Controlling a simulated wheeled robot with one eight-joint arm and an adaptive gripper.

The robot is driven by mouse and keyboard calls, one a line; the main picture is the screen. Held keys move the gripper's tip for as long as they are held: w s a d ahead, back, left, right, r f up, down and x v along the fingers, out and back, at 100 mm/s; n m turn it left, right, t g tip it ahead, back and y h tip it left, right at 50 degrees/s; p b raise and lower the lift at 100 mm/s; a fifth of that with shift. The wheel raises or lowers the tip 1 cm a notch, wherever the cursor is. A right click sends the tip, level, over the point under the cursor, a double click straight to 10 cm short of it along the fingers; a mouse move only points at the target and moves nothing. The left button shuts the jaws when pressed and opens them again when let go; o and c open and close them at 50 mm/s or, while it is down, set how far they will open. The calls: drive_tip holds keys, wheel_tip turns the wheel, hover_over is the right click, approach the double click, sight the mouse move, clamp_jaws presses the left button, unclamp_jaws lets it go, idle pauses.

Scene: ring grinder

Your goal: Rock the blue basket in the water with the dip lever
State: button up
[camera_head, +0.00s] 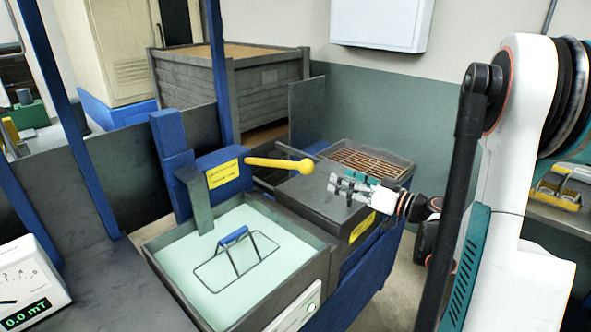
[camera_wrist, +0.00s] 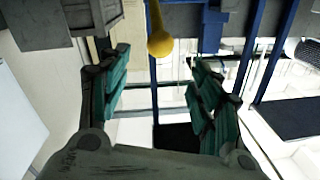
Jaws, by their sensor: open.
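The blue basket (camera_head: 233,236), a thin dark wire frame with a blue-topped handle, sits in the pale water of a grey tank (camera_head: 153,262) in the head view. The yellow dip lever (camera_head: 270,162) sticks out to the right from a blue block behind the tank and ends in a round knob. My gripper (camera_head: 336,184) is open and empty, just right of the knob, with its fingers pointing left. In the wrist view the lever (camera_wrist: 158,38) shows ahead, between the lines of my open fingers (camera_wrist: 150,72). The knob appears apart from both fingers.
A dark flat-topped box (camera_head: 310,205) lies below my gripper, right of the tank. A brown grate (camera_head: 371,161) is behind it. A blue post (camera_head: 217,70) rises behind the lever. A meter (camera_head: 28,285) reading 0.0 mT stands at the lower left.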

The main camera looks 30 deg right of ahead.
sight(313, 169)
drive_tip(key=b+x, duration=0.3)
drive_tip(key=x, duration=1)
drive_tip(key=shift+c, duration=0.3)
clamp_jaws()
drive_tip(key=w+r+p, duration=0.1)
drive_tip(key=r+p, duration=0.1)
drive_tip(key=r+g+p, duration=0.1)
drive_tip(key=r+p, duration=0.1)
drive_tip(key=p, duration=0.1)
drive_tip(key=w+a+r+g+p, duration=0.1)
drive_tip(key=r+p, duration=0.1)
drive_tip(key=r, duration=0.1)
drive_tip(key=shift+w+h+p, duration=0.35)
drive_tip(key=shift+h+p, duration=0.05)
drive_tip(key=shift+g, duration=0.3)
drive_tip(key=shift+w+a+r+p, duration=0.2)
drive_tip(key=shift+w+r+p, duration=0.5)
drive_tip(key=shift+r, duration=0.3)
drive_tip(key=shift+w+a+r+p, duration=0.25)
drive_tip(key=shift+w+r+p, duration=0.45)
drive_tip(key=shift+r, duration=0.25)
